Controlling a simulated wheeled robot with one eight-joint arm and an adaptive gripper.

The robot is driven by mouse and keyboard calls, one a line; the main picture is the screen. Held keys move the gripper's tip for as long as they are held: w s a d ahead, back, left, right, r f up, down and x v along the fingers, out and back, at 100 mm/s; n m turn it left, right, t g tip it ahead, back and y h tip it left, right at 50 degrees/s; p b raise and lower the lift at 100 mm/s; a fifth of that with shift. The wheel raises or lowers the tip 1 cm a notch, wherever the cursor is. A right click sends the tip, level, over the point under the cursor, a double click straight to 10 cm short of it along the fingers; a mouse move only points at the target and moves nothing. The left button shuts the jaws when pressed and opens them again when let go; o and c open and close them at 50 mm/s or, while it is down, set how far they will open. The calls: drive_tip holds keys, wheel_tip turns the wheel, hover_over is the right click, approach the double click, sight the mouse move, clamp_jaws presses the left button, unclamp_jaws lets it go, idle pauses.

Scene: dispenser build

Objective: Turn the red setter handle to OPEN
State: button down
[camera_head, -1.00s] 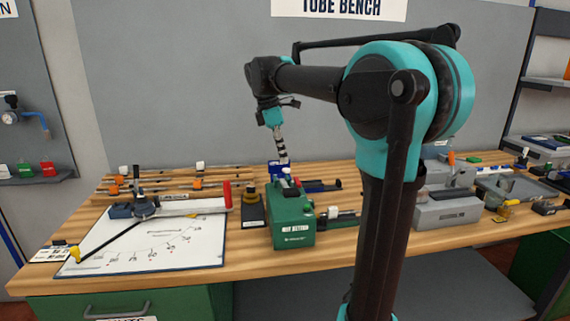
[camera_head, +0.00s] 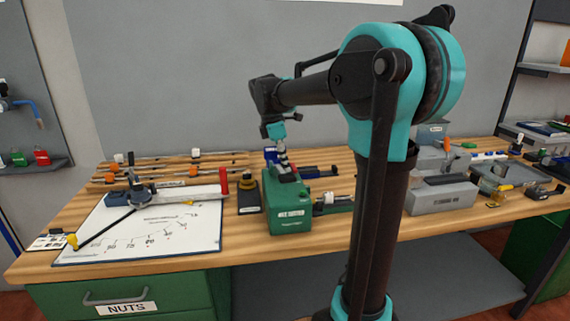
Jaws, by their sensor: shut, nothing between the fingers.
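A green box (camera_head: 287,210) with a white label, which seems to read NUT SETTER, stands near the middle of the bench. My gripper (camera_head: 286,166) is shut and empty, pointing down at the top of this box. It overlaps the box top in the picture; I cannot tell whether they touch. No red handle shows clearly on the green box; its top is partly hidden by my gripper. A red upright grip (camera_head: 224,181) stands at the right end of a grey bar on the white board, left of the box.
The white board (camera_head: 110,245) with angle marks lies at left. Rods lie behind. Grey machines (camera_head: 441,196) stand at right. My arm column blocks part of the bench.

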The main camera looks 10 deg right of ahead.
drive_tip(key=shift+s+d+n, duration=0.2)
drive_tip(key=shift+d+n, duration=0.05)
drive_tip(key=shift+n, duration=0.65)
drive_tip(key=n, duration=0.1)
drive_tip(key=d+n+t, duration=0.1)
drive_tip(key=n, duration=0.1)
drive_tip(key=shift+s, duration=0.3)
drive_tip(key=n, duration=0.2)
drive_tip(key=d+n, duration=0.1)
drive_tip(key=n, duration=0.1)
drive_tip(key=d+n+t+y, duration=0.1)
drive_tip(key=shift+s+n, duration=0.1)
drive_tip(key=shift+n, duration=0.3)
drive_tip(key=shift+w+d, duration=0.3)
drive_tip(key=shift+d, duration=0.45)
drive_tip(key=shift+w+a, duration=0.1)
drive_tip(key=shift+w+a, duration=0.45)
drive_tip(key=shift+a, duration=0.05)
drive_tip(key=shift+r, duration=0.15)
